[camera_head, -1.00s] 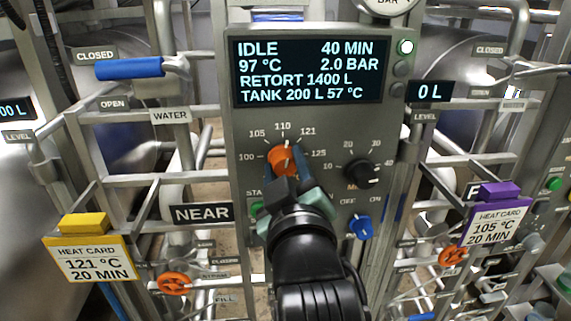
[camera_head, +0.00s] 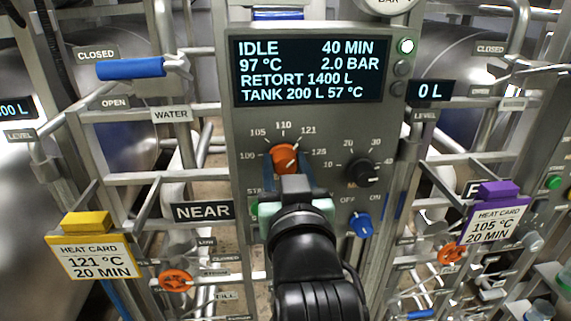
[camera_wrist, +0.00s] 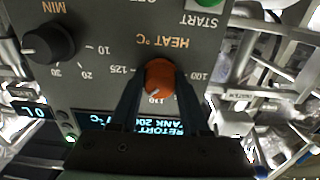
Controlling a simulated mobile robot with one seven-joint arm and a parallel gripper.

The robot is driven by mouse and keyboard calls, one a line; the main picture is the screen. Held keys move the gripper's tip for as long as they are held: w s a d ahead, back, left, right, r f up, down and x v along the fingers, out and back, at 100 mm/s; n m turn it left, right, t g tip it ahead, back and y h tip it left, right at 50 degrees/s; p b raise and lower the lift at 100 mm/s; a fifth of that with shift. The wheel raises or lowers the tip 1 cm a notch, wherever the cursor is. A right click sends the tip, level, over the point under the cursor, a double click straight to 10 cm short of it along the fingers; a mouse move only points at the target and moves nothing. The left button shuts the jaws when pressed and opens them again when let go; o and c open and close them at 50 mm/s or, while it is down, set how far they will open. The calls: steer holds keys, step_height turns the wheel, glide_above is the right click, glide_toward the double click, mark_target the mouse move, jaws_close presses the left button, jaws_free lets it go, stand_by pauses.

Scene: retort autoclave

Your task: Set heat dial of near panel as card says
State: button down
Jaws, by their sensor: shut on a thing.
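The near panel (camera_head: 240,130) carries a screen reading 97 °C and 40 MIN. Its orange heat dial (camera_head: 285,158) sits under the screen, with marks from 100 to 125. My gripper (camera_head: 292,172) is shut on this dial from below, one finger on each side. The wrist view also shows the heat dial (camera_wrist: 160,78) between the fingers, upside down. Its white pointer line slants between 110 and the hidden 121 side; the exact reading is unclear. The yellow-clipped heat card (camera_head: 92,258) beside the NEAR sign (camera_head: 203,212) reads 121 °C, 20 MIN.
A black minutes dial (camera_head: 362,172) and a blue switch (camera_head: 360,224) are close right of my gripper. A green START button (camera_wrist: 205,3) is close by. Another card (camera_head: 495,218), with a purple clip, reads 105 °C, 20 MIN. Pipes and orange valve wheels flank the panel.

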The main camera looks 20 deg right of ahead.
steer(key=shift+r, duration=0.1)
steer(key=shift+c, duration=1.9)
jaws_free()
steer(key=shift+s, duration=0.1)
steer(key=p+v, duration=0.9)
steer(key=v, duration=0.3)
steer(key=shift+s+p, duration=0.3)
steer(key=shift+s, duration=0.05)
steer(key=shift+a, duration=0.1)
